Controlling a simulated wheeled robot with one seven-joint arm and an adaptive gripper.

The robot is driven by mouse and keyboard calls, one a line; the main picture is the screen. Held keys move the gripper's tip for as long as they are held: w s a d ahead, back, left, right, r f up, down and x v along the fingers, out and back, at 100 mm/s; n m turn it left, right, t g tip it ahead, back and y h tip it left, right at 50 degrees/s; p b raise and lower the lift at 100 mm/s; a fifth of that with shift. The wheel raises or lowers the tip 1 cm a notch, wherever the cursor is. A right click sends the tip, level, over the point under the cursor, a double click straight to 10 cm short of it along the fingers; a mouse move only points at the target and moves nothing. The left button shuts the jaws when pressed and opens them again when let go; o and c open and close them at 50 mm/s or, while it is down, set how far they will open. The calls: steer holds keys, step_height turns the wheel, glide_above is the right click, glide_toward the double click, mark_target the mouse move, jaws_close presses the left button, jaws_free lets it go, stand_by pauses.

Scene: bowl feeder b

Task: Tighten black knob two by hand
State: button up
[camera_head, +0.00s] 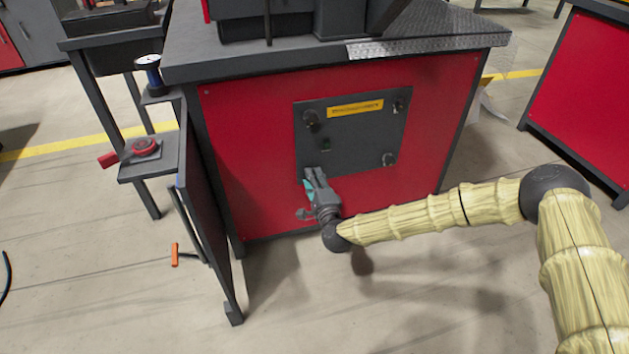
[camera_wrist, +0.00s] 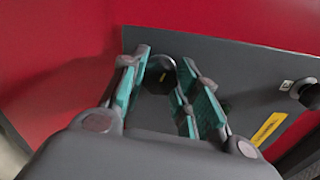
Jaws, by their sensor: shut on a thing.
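A dark grey panel (camera_head: 350,137) on the red cabinet front carries black knobs near its corners. My gripper (camera_head: 314,176) is at the panel's lower left corner and hides the knob there. In the wrist view, my gripper's teal-padded fingers (camera_wrist: 163,68) stand on both sides of a black knob (camera_wrist: 159,77), shut on it. The fingers hide part of this knob, and I cannot read a number on it. Other black knobs sit at the upper left (camera_head: 311,120), upper right (camera_head: 400,105) and lower right (camera_head: 388,159). One more knob (camera_wrist: 307,93) shows at the wrist view's right edge.
An open dark door (camera_head: 203,210) stands left of the cabinet. The floor in front is free.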

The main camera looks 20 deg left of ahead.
stand_by(0.3)
steer(key=o, duration=1)
steer(key=shift+o, duration=0.2)
steer(key=v, duration=1.2)
